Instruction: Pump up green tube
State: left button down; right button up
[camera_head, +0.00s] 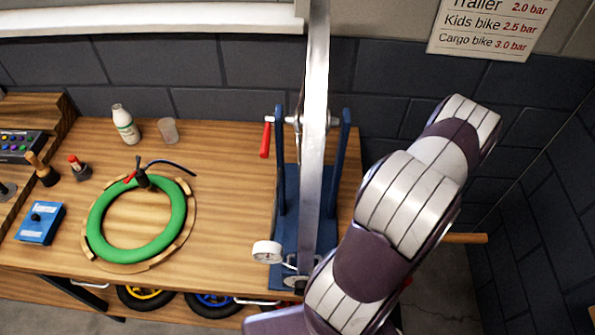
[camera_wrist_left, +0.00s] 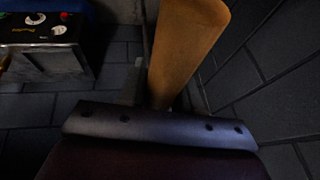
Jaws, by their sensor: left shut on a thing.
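The green tube (camera_head: 180,213) lies as a ring on a round wooden holder (camera_head: 190,190) on the bench in the head view. A black pump head (camera_head: 142,178) with a red lever sits at the tube's top edge, and a short dark hose (camera_head: 175,165) runs from it. A wooden handle (camera_head: 465,238) sticks out past the bench's right side. In the left wrist view, my left gripper (camera_wrist_left: 158,100) is shut on a wooden handle (camera_wrist_left: 188,45); its fingertips are mostly hidden. Neither gripper's jaws show in the head view. My right gripper is not in view.
A blue stand (camera_head: 281,185) holds a metal-rimmed wheel (camera_head: 315,100) edge-on, with a white gauge (camera_head: 267,251) near its base. A bottle (camera_head: 125,125), cup (camera_head: 168,131) and blue box (camera_head: 40,222) stand on the bench. A pressure sign (camera_head: 490,28) hangs on the wall.

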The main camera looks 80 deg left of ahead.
pick_arm(q)
notch_tip(320, 180, down, 25)
jog(key=b, duration=2)
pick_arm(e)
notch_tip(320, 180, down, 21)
pick_arm(q)
notch_tip(320, 180, up, 30)
jog(key=p, duration=2.7)
jog(key=shift+w+a+r, duration=0.1)
jog(key=shift+r, duration=0.1)
jog(key=shift+f+b, duration=0.45)
notch_tip(320, 180, down, 30)
jog(key=b, duration=2.6)
notch_tip(320, 180, up, 31)
jog(key=p, duration=2.8)
jog(key=shift+r, duration=0.1)
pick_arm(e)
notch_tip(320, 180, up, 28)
pick_arm(q)
jog(key=shift+f+b, duration=0.65)
jog(key=shift+b, duration=0.05)
notch_tip(320, 180, down, 8)
jog(key=b, duration=0.6)
jog(key=shift+r+b, duration=0.15)
jog(key=shift+b, duration=0.15)
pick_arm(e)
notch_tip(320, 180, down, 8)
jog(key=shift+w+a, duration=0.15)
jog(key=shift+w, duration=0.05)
